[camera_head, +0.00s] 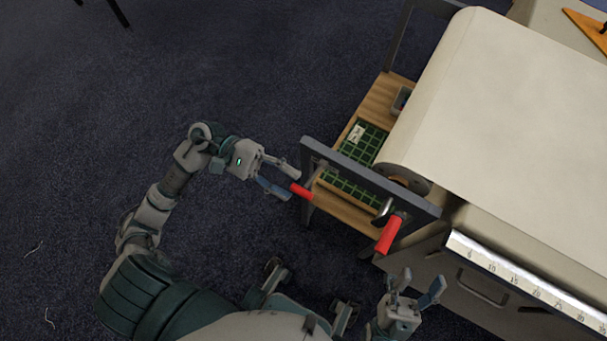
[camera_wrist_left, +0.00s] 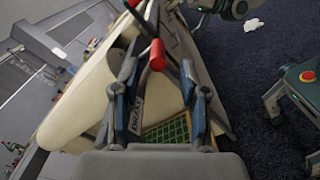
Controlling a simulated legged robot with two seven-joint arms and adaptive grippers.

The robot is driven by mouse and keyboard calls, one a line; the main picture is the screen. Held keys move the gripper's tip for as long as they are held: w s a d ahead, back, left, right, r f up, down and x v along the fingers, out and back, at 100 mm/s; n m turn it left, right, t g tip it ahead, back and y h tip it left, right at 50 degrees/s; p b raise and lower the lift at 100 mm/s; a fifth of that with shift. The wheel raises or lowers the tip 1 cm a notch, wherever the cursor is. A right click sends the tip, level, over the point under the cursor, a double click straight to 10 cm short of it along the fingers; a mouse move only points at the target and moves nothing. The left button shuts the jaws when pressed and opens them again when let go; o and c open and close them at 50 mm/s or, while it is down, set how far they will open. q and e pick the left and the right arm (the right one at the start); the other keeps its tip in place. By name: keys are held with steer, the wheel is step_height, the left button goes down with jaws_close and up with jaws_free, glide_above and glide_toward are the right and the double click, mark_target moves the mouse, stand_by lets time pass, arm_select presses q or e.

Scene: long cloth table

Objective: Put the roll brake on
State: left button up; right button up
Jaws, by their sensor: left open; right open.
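A red-handled lever (camera_head: 301,190) sits on the grey end frame (camera_head: 370,178) of the cloth roll. My left gripper (camera_head: 291,183) is open right at this lever's red end; I cannot tell whether they touch. In the left wrist view, a red handle (camera_wrist_left: 157,55) shows at the open fingertips of the left gripper (camera_wrist_left: 158,70). A lettered label (camera_wrist_left: 137,113), seemingly reading BRAKE, shows between the fingers. A second, larger red handle (camera_head: 389,234) is on the frame's lower right part. My right gripper (camera_head: 421,284) is open and empty below that handle.
The cream cloth roll (camera_head: 430,110) lies behind the frame and spreads over the table. A wooden shelf with a green grid mat (camera_head: 363,142) is under it. A ruler (camera_head: 520,283) runs along the table edge. Dark floor to the left is clear.

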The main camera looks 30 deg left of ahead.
arm_select(q)
steer(key=a, duration=0.6)
steer(key=shift+w+a+f, duration=0.15)
steer(key=shift+a, duration=0.05)
